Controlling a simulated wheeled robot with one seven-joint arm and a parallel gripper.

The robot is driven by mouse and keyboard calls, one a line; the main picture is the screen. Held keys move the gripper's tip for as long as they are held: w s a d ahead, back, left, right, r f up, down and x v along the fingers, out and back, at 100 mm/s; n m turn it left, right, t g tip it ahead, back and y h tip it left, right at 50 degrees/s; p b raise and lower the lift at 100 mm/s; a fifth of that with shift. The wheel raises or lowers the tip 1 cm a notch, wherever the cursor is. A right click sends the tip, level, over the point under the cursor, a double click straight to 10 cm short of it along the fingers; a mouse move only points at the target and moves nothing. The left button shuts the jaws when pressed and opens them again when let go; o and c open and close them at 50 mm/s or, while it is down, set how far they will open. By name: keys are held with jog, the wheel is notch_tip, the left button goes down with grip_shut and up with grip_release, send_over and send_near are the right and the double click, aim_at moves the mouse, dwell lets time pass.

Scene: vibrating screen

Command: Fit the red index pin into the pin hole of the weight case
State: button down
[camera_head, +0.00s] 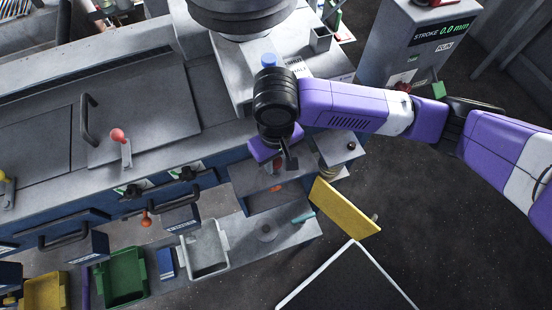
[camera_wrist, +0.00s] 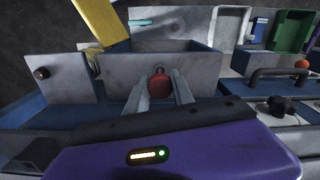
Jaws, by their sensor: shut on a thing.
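My gripper (camera_head: 287,160) points down over the front of the machine in the head view. In the wrist view, my gripper (camera_wrist: 160,95) has its two grey fingers on either side of the round red head of the index pin (camera_wrist: 159,84), shut on it. The pin is in front of the grey front wall of a box that looks like the weight case (camera_wrist: 205,70); the case also shows in the head view (camera_head: 245,181). The pin's shank and the pin hole are hidden, so I cannot tell whether the pin is in the hole.
A yellow panel (camera_head: 344,207) slants out right of the case, also close by in the wrist view (camera_wrist: 100,22). A grey plate with a dark knob (camera_wrist: 41,73) stands beside the case. A white bin (camera_head: 205,250) and green bin (camera_head: 124,277) sit left. Open floor lies right.

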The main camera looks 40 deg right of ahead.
aim_at(276, 173)
jog(key=shift+f+b, duration=1.25)
jog(key=shift+f, duration=0.65)
jog(key=c, duration=1)
grip_release()
notch_tip(276, 173, up, 8)
jog(key=shift+f, duration=0.1)
jog(key=shift+a, duration=0.1)
